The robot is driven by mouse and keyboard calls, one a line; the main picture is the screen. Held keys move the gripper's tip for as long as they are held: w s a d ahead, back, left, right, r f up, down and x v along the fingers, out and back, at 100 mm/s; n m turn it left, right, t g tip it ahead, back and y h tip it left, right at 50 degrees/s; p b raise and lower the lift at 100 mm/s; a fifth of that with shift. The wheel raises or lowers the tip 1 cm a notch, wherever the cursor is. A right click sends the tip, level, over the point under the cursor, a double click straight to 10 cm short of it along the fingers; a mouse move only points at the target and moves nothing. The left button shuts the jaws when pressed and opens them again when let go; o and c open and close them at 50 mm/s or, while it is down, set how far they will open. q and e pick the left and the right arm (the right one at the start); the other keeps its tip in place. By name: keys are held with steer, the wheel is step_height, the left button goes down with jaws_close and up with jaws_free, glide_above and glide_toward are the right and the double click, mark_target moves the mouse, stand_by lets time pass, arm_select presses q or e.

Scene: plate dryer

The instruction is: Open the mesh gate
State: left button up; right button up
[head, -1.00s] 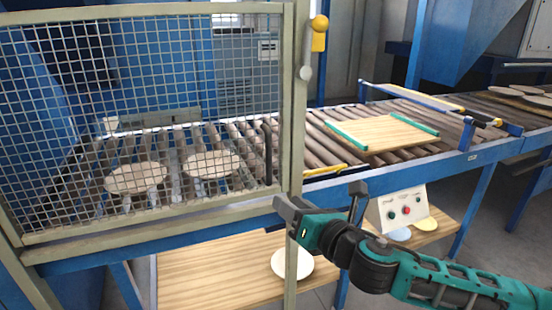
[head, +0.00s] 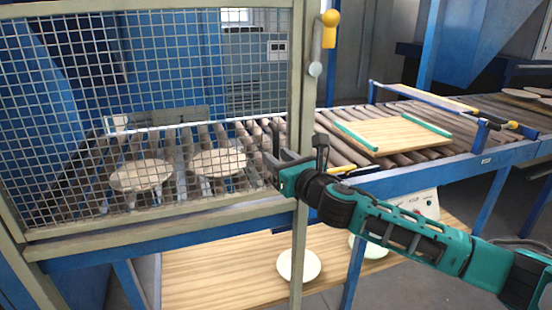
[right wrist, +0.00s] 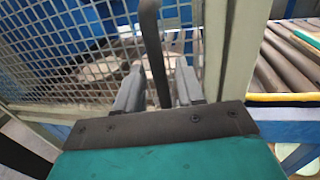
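The mesh gate (head: 130,218) is closed in the head view, a beige frame with wire mesh in front of the rollers. Its dark upright handle (head: 276,137) is at the gate's right side; it also shows in the right wrist view (right wrist: 152,40). My right gripper (head: 293,156) is at the handle in the head view. In the right wrist view its two grey fingers (right wrist: 158,88) stand apart, one on each side of the handle, with a small gap visible. My left gripper is not in view.
Two round plates (head: 141,174) lie on the rollers behind the mesh. A yellow-knobbed lever (head: 330,18) is on the post to the right. A wooden board (head: 390,134) with green edges lies on the conveyor. A lower wooden shelf (head: 215,270) holds plates.

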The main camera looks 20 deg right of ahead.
steer(key=shift+x, duration=0.8)
jaws_close()
steer(key=shift+s, duration=0.1)
